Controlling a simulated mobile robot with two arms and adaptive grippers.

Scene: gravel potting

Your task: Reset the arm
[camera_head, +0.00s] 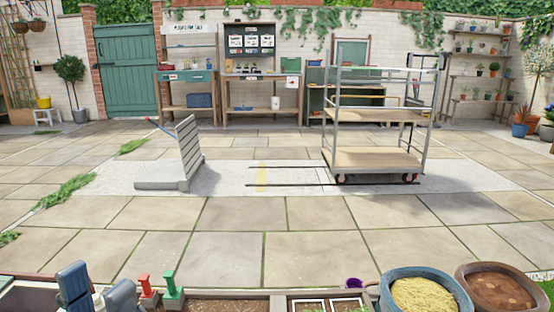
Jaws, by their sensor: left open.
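My left gripper (97,281) shows at the bottom left edge of the head view. Its two blue-grey fingers stand apart with nothing seen between them, so it is open and empty. The rest of the left arm is cut off by the frame. My right gripper and right arm are not in view.
A red-topped item (146,285) and a green-topped item (172,284) stand just right of the left gripper. Farther right are a yellow-filled bowl (384,279) and a brown-filled pot (462,276). Beyond lie open paving, a ribbed metal stand (190,150) and a wheeled shelf cart (374,161).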

